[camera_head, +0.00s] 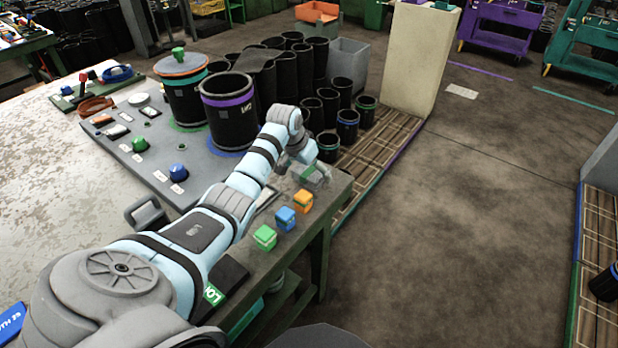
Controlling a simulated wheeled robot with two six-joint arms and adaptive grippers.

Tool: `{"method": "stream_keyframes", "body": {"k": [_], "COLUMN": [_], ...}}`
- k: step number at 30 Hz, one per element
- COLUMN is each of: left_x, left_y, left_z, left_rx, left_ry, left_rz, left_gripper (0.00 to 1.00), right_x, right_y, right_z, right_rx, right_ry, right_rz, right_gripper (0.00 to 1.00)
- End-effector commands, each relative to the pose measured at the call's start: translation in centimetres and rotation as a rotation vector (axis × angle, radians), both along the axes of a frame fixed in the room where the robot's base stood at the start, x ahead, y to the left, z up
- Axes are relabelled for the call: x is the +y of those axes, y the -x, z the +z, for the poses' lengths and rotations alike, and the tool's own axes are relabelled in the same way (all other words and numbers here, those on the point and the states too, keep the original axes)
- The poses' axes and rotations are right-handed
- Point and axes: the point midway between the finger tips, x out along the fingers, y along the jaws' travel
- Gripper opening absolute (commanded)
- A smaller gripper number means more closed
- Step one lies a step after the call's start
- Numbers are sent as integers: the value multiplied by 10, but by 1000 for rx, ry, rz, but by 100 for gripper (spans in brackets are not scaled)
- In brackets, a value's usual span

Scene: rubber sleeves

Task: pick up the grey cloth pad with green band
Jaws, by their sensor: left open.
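A small grey pad (315,177) with some green on it lies near the far right corner of the table; it looks like the grey cloth pad with green band. My left arm reaches across the table from the lower left. Its left gripper (302,167) points down at the pad, open, and covers part of it. I cannot tell whether the fingers touch the pad. My right gripper is not in view.
Orange (303,201), blue (285,218) and green (264,237) blocks stand in a row along the table's right edge. A large black sleeve with a purple band (228,112) stands behind the arm. Several black sleeves crowd the pallet beyond. The floor (470,200) at right is clear.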

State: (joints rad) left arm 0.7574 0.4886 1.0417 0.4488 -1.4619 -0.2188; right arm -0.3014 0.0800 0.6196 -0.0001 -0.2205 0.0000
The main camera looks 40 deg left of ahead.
Motion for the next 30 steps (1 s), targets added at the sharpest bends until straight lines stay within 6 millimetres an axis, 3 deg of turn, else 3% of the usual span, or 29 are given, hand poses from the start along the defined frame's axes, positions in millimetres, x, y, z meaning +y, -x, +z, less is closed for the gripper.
{"method": "stream_keyframes", "body": {"k": [2, 8, 18, 26, 30], "left_x": [0, 0, 0, 0, 0], "left_y": [-4, -5, -5, -5, -5], "left_z": [-11, -11, -11, -9, 2], "left_rx": [-1, -2, -1, -2, -3], "left_ry": [0, -1, -1, -1, -2], "left_rz": [0, -1, -1, -1, -1], "left_gripper": [98, 98, 47, 47, 47], "right_x": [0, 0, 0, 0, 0], "right_y": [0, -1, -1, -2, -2], "right_z": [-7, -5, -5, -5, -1], "right_rx": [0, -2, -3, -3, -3], "right_ry": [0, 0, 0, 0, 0], "right_rz": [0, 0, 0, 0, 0], "right_gripper": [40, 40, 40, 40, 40]}}
